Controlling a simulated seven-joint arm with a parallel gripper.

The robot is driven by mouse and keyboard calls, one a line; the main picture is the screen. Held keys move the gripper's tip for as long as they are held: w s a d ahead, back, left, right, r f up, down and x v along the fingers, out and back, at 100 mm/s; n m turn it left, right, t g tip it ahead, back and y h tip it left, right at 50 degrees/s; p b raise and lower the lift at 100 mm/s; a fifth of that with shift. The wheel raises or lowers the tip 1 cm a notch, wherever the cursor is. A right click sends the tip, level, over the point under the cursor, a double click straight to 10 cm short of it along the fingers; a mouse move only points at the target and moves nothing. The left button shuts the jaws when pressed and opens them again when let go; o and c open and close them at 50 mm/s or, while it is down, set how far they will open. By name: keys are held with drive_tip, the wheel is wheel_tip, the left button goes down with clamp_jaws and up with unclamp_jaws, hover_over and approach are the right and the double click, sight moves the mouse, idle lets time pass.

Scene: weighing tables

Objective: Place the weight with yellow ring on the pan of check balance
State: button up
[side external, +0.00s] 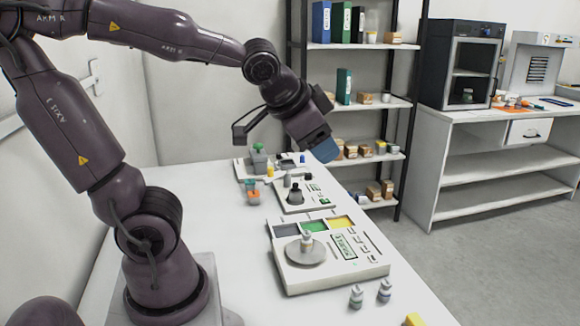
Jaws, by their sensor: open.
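A white balance (340,262) with a round grey pan (293,257) stands at the front of the white table. A small metal weight (306,241) stands upright on that pan; its ring looks yellowish but is too small to be sure. A second, smaller instrument (318,199) behind it carries a dark piece (295,195). I cannot tell which is the check balance. Two more small weights, one with a greenish ring (356,297) and one with a bluish ring (385,291), stand front right of the front balance. My gripper (324,150) is open, above the table's far part, apart from the weights.
An orange-and-green container (253,191) and a tray of small items (242,171) stand farther back. A yellow object (414,320) is at the bottom edge. The table's left side is clear.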

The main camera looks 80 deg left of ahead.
drive_tip(key=s+d+f+g+h, duration=0.1)
drive_tip(key=s+d+h, duration=0.2)
drive_tip(key=s+d, duration=0.4)
drive_tip(key=shift+d+n+g, duration=0.4)
